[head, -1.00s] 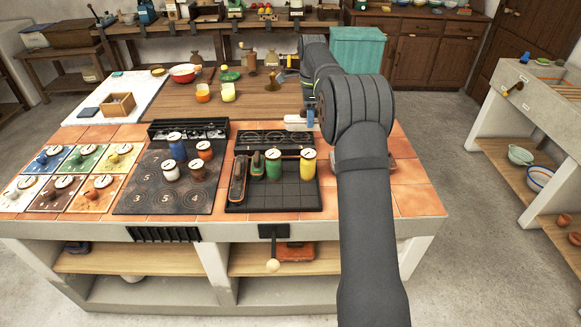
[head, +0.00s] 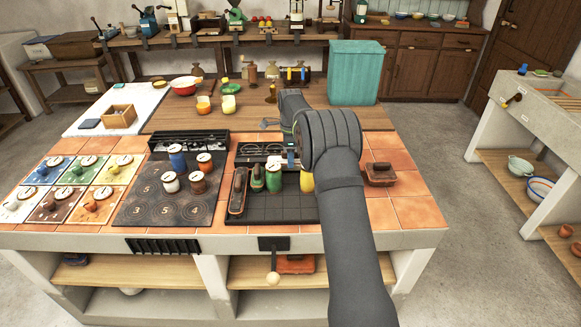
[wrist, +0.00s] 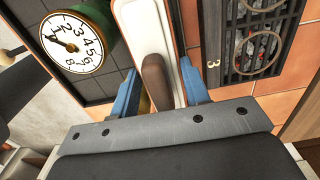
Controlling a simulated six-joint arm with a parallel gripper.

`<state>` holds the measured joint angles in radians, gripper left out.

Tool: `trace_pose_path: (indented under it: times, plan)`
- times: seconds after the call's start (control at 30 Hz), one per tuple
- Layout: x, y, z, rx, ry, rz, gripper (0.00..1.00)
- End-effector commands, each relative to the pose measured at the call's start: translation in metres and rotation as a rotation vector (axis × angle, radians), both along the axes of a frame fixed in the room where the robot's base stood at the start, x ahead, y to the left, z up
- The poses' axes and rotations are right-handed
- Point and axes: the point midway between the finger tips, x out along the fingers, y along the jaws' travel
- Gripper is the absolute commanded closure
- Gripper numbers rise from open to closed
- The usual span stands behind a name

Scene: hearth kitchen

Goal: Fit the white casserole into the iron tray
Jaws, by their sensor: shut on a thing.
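My gripper (wrist: 158,85) is shut on the white casserole (wrist: 135,30), a narrow white dish with a brown grip on top, between its blue fingers. In the head view my gripper (head: 291,158) and the small visible part of the casserole (head: 276,162) are at the back of the black gridded iron tray (head: 270,211). The wrist view shows the casserole beside a green dial-topped canister (wrist: 75,40); its height above the tray cannot be told. A red-brown casserole (head: 238,192) and a dark green one (head: 257,178) stand in the tray. My arm hides the tray's right part.
A green canister (head: 273,178) and a yellow one (head: 307,181) stand in the tray. A coal grill (head: 260,149) lies behind it, with tile between. A brown lidded dish (head: 379,175) sits on the tiles at right. A burner plate (head: 145,208) lies left.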

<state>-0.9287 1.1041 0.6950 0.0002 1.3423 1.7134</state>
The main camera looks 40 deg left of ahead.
Motion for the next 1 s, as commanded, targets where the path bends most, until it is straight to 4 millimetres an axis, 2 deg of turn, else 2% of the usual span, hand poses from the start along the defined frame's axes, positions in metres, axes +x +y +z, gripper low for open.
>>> trace_pose_path:
  times: [0.13,0.37,0.77,0.8,0.87,1.0]
  plan:
    - [0.000,0.000,-0.010,-0.001,0.001,0.000,0.91]
    - [0.000,0.000,-0.043,0.000,0.000,0.000,0.91]
    - [0.000,0.000,-0.050,0.001,-0.001,0.000,0.91]
    - [0.000,0.000,-0.050,0.000,0.000,0.000,0.50]
    - [0.000,0.000,-0.049,0.000,0.000,0.000,0.38]
    - [0.000,0.000,-0.049,0.000,0.000,0.000,0.36]
